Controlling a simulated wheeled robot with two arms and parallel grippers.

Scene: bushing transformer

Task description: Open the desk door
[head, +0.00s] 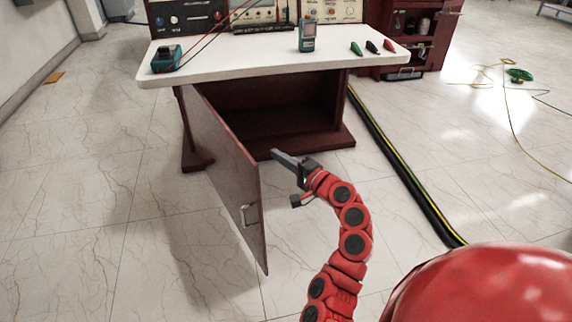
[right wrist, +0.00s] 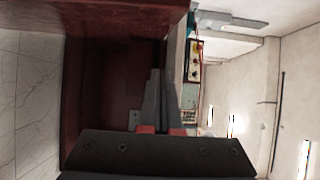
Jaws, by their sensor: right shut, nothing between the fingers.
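The desk (head: 290,62) has a white top and a dark red body. Its dark red door (head: 226,165) stands swung wide open, jutting forward from the left side of the desk opening. A small light handle (head: 250,214) sits near the door's free edge. My right gripper (head: 277,154) is shut and empty, in front of the open cabinet and to the right of the door, apparently apart from it. Its closed fingers also show in the right wrist view (right wrist: 158,100). My left gripper is not in view.
A blue meter (head: 166,58), a handheld device (head: 307,33) and several coloured clips (head: 372,47) are on the desktop. A thick black and yellow cable (head: 405,165) runs along the floor right of the desk. The tiled floor (head: 100,220) left of the door is clear.

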